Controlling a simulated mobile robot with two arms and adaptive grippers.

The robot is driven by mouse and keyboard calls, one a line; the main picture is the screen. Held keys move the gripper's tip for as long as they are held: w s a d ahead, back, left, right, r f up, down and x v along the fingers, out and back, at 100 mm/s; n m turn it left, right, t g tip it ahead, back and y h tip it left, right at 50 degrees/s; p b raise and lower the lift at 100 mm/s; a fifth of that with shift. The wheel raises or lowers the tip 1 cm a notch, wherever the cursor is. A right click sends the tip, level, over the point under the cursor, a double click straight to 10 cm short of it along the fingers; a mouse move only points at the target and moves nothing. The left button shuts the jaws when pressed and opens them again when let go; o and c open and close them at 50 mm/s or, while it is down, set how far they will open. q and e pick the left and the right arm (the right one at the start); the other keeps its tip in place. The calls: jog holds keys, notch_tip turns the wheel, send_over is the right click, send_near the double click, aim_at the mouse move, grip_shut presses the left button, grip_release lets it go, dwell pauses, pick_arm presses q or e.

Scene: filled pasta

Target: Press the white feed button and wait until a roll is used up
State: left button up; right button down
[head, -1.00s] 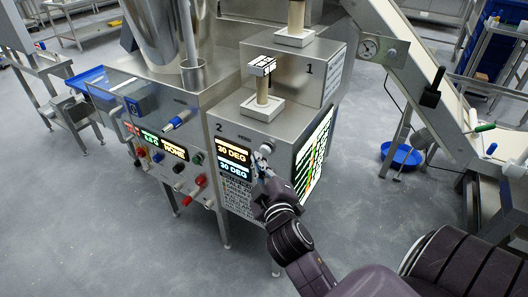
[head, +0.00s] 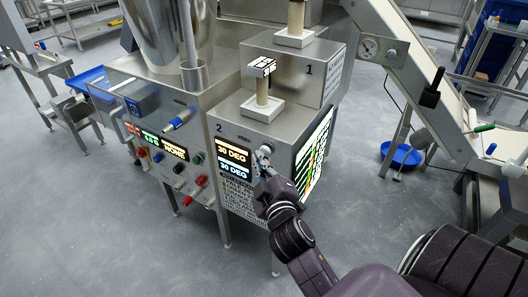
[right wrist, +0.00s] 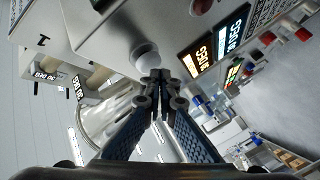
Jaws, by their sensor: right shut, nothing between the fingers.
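The white button (head: 266,149) is a round knob on the front of the steel unit marked 2 (head: 222,127), right of its lit screen. It also shows in the right wrist view (right wrist: 145,54). My right gripper (head: 263,163) is shut and empty, its tips just below the button. In the right wrist view the closed fingertips (right wrist: 157,76) overlap the button's lower edge; I cannot tell whether they touch it. A beige roll (head: 262,91) stands upright on unit 2, and another (head: 296,15) on unit 1. My left gripper is not in view.
A control panel with screens (head: 163,146) and coloured knobs is left of unit 2. A sloping conveyor (head: 420,90) and a blue bowl (head: 402,155) are at right. The floor in front is clear.

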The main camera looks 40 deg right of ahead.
jog(key=shift+w+d, duration=0.15)
jog(key=shift+d, duration=0.25)
dwell(0.6)
jog(key=shift+a, duration=0.1)
jog(key=shift+s+a, duration=0.3)
jog(key=shift+a, duration=0.4)
jog(key=shift+a, duration=0.1)
jog(key=a, duration=0.1)
jog(key=s+a, duration=0.1)
jog(key=a, duration=0.1)
jog(key=s+a, duration=0.1)
jog(key=shift+a+b, duration=0.2)
jog(key=shift+b, duration=0.2)
jog(key=shift+f, duration=0.1)
dwell(0.5)
